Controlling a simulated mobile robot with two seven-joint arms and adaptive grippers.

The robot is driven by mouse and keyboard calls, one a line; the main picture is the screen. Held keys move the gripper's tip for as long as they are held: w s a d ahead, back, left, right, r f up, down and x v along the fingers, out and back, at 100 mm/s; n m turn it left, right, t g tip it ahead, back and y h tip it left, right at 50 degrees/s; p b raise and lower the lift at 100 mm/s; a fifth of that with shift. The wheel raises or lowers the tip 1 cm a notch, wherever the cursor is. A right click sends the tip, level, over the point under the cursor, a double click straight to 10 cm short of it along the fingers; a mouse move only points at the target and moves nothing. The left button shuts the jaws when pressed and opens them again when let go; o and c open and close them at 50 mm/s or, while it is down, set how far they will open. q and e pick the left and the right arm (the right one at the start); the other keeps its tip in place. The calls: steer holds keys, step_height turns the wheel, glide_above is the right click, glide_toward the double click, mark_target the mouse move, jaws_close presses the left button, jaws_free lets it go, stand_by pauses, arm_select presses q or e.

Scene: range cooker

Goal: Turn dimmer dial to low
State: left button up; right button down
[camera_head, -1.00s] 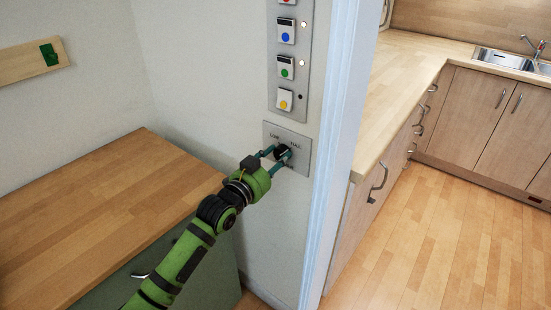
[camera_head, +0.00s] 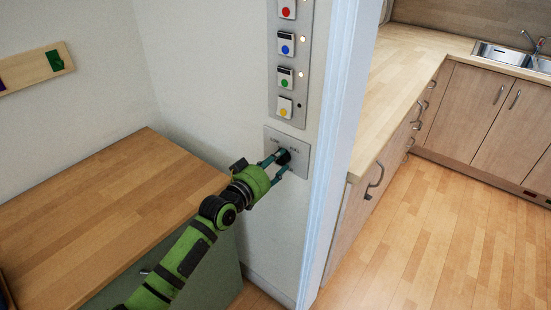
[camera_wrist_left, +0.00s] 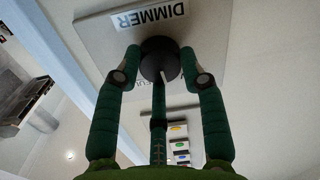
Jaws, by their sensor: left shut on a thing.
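The dimmer dial (camera_head: 283,156) is a round black knob on a grey plate (camera_head: 302,162) on the wall beside the door frame. My left gripper (camera_head: 276,166) reaches it from the lower left and is shut on it. In the left wrist view the black dial (camera_wrist_left: 158,52) sits between the two green fingertips, one on each side. A pale pointer mark shows on the dial. The plate (camera_wrist_left: 98,38) carries a DIMMER label (camera_wrist_left: 150,15), upside down in this view. The fingers hide part of the plate's markings. My right gripper is not in view.
A switch panel (camera_head: 287,62) with coloured buttons and small lamps is directly above the dimmer plate. The white door frame (camera_head: 333,130) is close on the right. A wooden counter (camera_head: 110,215) lies at the left. The kitchen floor (camera_head: 430,240) beyond the frame is clear.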

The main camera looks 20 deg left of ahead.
arm_select(q)
steer(key=shift+w+a+r+n+h+p, duration=0.1)
steer(key=shift+n+h+p, duration=0.35)
steer(key=shift+n, duration=3.15)
steer(key=o, duration=1.1)
steer(key=shift+o, duration=0.2)
steer(key=shift+s+a, duration=0.15)
steer(key=shift+s, duration=0.4)
steer(key=v, duration=1.1)
steer(key=shift+r, duration=0.15)
steer(key=shift+w, duration=0.15)
